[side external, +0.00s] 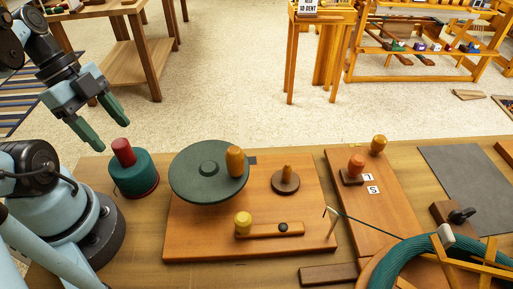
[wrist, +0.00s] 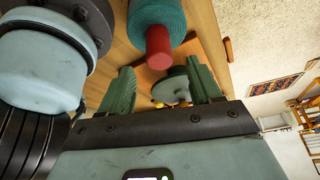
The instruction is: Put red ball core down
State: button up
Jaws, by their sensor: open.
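The red ball core (side external: 123,152) sticks up out of a teal wound yarn ball (side external: 133,174) that stands upright at the left of the table. In the wrist view the red core (wrist: 158,45) points toward my gripper, with the teal yarn (wrist: 157,14) around its far part. My gripper (side external: 110,134) is open and empty, above and slightly left of the red core, apart from it. In the wrist view its two green fingers (wrist: 159,68) are spread, with nothing held between them.
A wooden winder board (side external: 200,242) with a dark green wheel (side external: 194,170), an orange handle (side external: 236,161) and a yellow knob (side external: 243,222) lies right of the yarn ball. Another board (side external: 375,220) with pegs and a teal hank (side external: 405,258) are farther right.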

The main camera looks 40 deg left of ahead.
jog(key=w+v, duration=0.1)
jog(key=v, duration=0.5)
jog(key=w+d+f+n+t+y, duration=0.2)
jog(key=w+d+n, duration=0.1)
jog(key=w+n, duration=0.3)
jog(key=w+d+f+n+t+y, duration=0.2)
jog(key=w+d+f+n+t, duration=0.1)
jog(key=w+n, duration=0.4)
jog(key=shift+w+d+n+t, duration=0.3)
jog(key=shift+w+d, duration=0.3)
jog(key=shift+w, duration=0.2)
